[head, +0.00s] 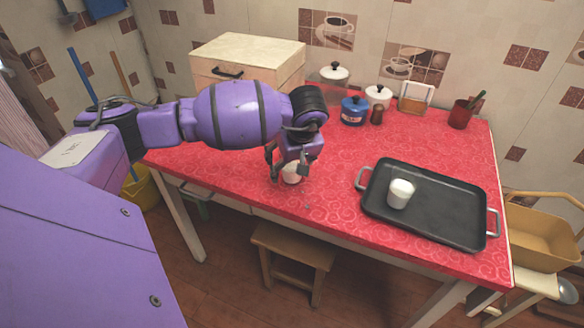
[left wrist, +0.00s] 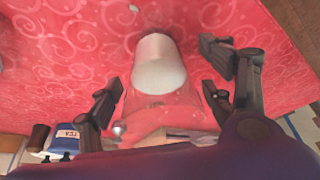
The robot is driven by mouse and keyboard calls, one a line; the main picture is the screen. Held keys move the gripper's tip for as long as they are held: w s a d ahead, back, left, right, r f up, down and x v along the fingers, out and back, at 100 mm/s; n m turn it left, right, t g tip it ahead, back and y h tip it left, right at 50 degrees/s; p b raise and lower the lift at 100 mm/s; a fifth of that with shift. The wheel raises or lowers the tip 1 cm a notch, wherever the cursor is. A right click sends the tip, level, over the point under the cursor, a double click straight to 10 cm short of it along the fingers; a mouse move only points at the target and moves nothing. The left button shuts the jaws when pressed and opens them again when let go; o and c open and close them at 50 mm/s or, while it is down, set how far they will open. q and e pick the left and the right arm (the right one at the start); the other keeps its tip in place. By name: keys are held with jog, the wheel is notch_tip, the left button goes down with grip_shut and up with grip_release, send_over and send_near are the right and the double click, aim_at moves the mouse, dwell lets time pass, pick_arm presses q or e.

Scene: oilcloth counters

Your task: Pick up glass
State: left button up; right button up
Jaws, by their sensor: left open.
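A glass (head: 292,173) with white contents stands on the red counter, partly hidden behind the fingers of my left gripper (head: 286,168) in the head view. In the left wrist view the white part of the glass (left wrist: 158,65) lies between the two spread fingers of the left gripper (left wrist: 163,74), with a clear part nearer the camera. The fingers look open, with gaps on both sides; contact is not visible. A second glass with white contents (head: 400,193) stands on the black tray. My right gripper is not in view.
The black tray (head: 440,224) lies on the right of the red counter (head: 215,160). A cream drawer box (head: 250,55), a blue pot (head: 354,110), white lidded jars and a red mug (head: 460,114) stand along the back. A stool (head: 292,248) stands below the front edge.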

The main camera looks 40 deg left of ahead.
pick_arm(q)
jog(key=shift+c, duration=0.5)
jog(key=c, duration=1.5)
jog(key=shift+r, duration=0.2)
jog(key=shift+w+r, duration=0.1)
jog(key=shift+r, duration=0.95)
jog(key=shift+s+d+r, duration=0.85)
jog(key=shift+d+r, duration=0.95)
jog(key=shift+d, duration=0.35)
jog(key=shift+s+d+r, duration=0.9)
jog(key=shift+d+r, duration=0.85)
jog(key=shift+d, duration=0.4)
jog(key=shift+s+d+r, duration=0.85)
jog(key=shift+d+r, duration=0.95)
jog(key=shift+d, duration=0.35)
jog(key=shift+d, duration=0.1)
